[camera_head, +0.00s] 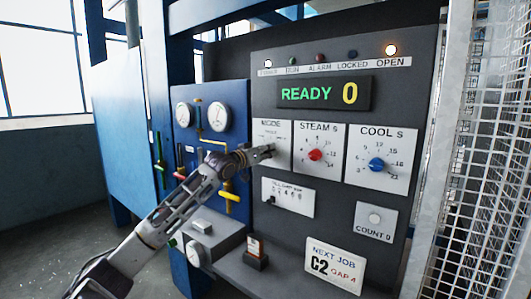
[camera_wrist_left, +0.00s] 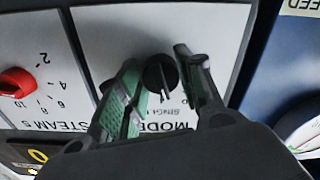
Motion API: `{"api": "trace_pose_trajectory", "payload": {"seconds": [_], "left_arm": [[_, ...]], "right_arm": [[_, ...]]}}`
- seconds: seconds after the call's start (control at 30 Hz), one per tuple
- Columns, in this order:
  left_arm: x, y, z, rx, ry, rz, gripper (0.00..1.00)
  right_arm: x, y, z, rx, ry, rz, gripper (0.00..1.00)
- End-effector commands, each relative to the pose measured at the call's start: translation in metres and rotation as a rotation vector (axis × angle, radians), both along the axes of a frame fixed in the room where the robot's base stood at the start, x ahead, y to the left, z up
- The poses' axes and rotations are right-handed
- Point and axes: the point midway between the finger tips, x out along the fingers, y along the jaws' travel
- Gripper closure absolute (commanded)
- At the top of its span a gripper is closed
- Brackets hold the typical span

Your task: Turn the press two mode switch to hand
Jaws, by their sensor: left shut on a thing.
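The press panel carries a white MODE plate (camera_head: 283,163) left of the STEAM plate. In the left wrist view the mode switch (camera_wrist_left: 156,74) is a small black round knob with a pale pointer line, on the same plate seen upside down (camera_wrist_left: 207,28). My left gripper (camera_head: 264,152) reaches the plate from the lower left and is shut on the switch, with a green-padded finger on each side in the wrist view (camera_wrist_left: 157,60). The gripper hides the switch in the head view. Part of the lettering is covered, and I cannot tell which mode the pointer marks. My right gripper is not in view.
A red STEAM knob (camera_head: 315,155) and a blue COOL knob (camera_head: 376,165) sit to the right. A display (camera_head: 322,93) reads READY 0. Gauges and yellow-handled valves (camera_head: 229,196) stand on the blue panel at left. A mesh guard (camera_head: 488,170) bounds the right side.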

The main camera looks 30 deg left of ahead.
Motion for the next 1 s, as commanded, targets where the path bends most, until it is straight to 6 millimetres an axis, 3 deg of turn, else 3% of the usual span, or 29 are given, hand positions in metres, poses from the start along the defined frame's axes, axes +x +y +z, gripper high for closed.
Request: {"api": "trace_pose_trajectory", "payload": {"seconds": [0.5, 1.0], "left_arm": [[0.0, -0.001, 0.0, -0.388, 0.034, 0.0, 0.87], [0.0, -0.001, -0.001, -0.521, 0.044, 0.002, 0.87]], "right_arm": [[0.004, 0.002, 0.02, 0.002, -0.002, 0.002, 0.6], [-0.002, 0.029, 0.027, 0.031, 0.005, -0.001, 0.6]]}}
